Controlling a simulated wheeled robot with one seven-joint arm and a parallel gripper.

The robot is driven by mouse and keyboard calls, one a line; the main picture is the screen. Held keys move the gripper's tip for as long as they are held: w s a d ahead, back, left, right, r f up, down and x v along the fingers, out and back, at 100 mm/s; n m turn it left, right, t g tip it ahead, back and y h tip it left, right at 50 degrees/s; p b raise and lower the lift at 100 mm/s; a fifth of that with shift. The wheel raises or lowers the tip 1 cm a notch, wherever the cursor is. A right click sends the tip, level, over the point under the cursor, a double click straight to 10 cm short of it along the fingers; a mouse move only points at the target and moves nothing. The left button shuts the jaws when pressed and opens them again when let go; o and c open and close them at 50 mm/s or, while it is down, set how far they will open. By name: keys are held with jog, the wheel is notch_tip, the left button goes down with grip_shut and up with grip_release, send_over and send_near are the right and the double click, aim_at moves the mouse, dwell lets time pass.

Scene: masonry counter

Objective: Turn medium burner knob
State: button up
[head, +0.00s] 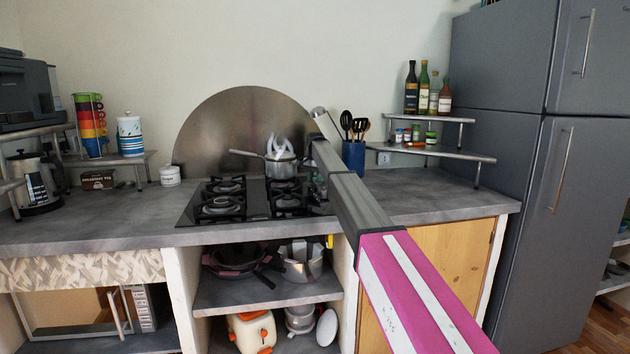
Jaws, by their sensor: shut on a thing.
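The black gas hob (255,208) is set in the grey counter, with several burners under black grates. Its control knobs lie along its right side, small and mostly hidden by my arm. My gripper (319,187) is at the right edge of the hob, low by the knobs, and only a small part of it shows. It is shut on what appears to be a burner knob. Which knob it is and how far it is turned cannot be made out.
A saucepan (281,165) stands on the back right burner, its handle pointing left, close to my arm. A blue utensil holder (353,156) stands right of my arm. Tiered shelves (440,152) with bottles and jars stand farther right.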

jog(key=shift+m, duration=0.9)
jog(key=o, duration=0.7)
jog(key=shift+c, duration=0.2)
notch_tip(320, 180, up, 11)
jog(key=shift+f, duration=0.1)
